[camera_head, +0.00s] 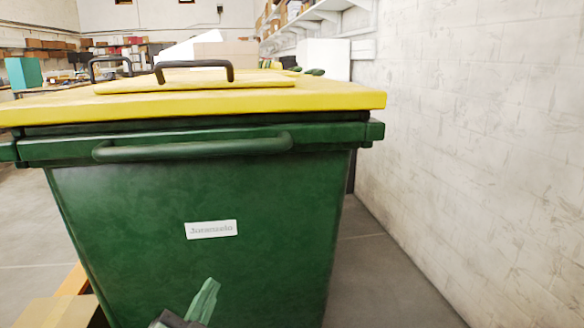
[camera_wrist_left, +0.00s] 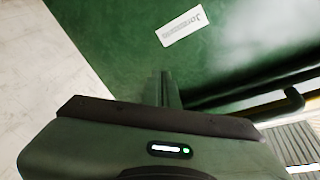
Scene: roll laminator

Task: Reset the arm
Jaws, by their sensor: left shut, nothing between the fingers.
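My left gripper (camera_head: 208,291) shows at the bottom edge of the head view, in front of the green bin's lower front wall. In the left wrist view its fingers (camera_wrist_left: 166,88) are together, with nothing between them. The bin wall is close behind them; I cannot tell the exact gap. Most of the left arm is out of frame in the head view. My right gripper is in neither view.
A large green bin (camera_head: 130,220) with a closed yellow lid (camera_head: 330,97) fills the centre. A white wall (camera_head: 480,130) stands on the right, with clear grey floor (camera_head: 385,270) between. A cardboard box (camera_head: 58,312) is at the bottom left. Shelves (camera_head: 310,18) are behind.

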